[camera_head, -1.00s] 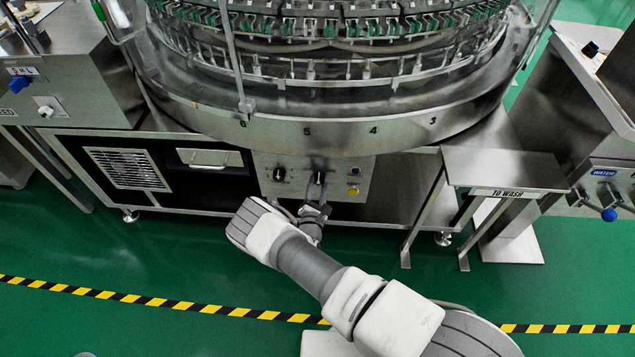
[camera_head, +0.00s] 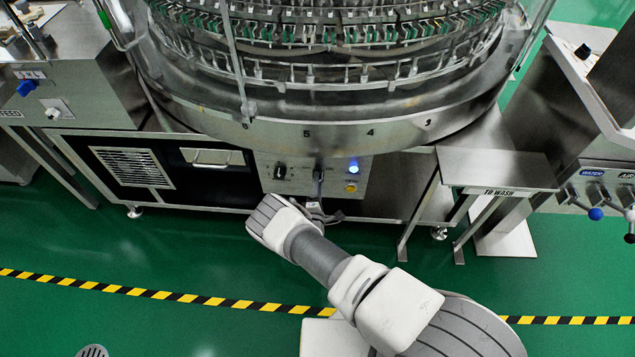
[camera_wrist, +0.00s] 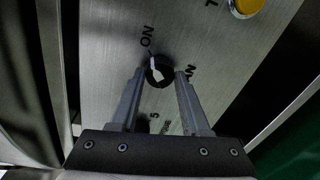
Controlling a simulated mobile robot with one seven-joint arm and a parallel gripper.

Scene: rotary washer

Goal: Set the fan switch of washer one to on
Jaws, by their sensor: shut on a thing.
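The fan switch is a black knob with a white pointer (camera_wrist: 159,72); in the wrist view the pointer is turned toward the printed ON mark (camera_wrist: 147,36). In the head view this knob (camera_head: 319,168) is on the steel control panel (camera_head: 300,186) of the washer. My gripper (camera_wrist: 162,69) has one finger on each side of the knob and is shut on it. Another label by the right finger is partly hidden. A blue lamp (camera_head: 353,168) glows on the panel, right of the knob.
A second black knob (camera_head: 280,172) is left on the panel, and a yellow button (camera_head: 351,188) is below the lamp. A steel TO WASH table (camera_head: 490,165) stands to the right. The green floor (camera_head: 200,250) in front is open.

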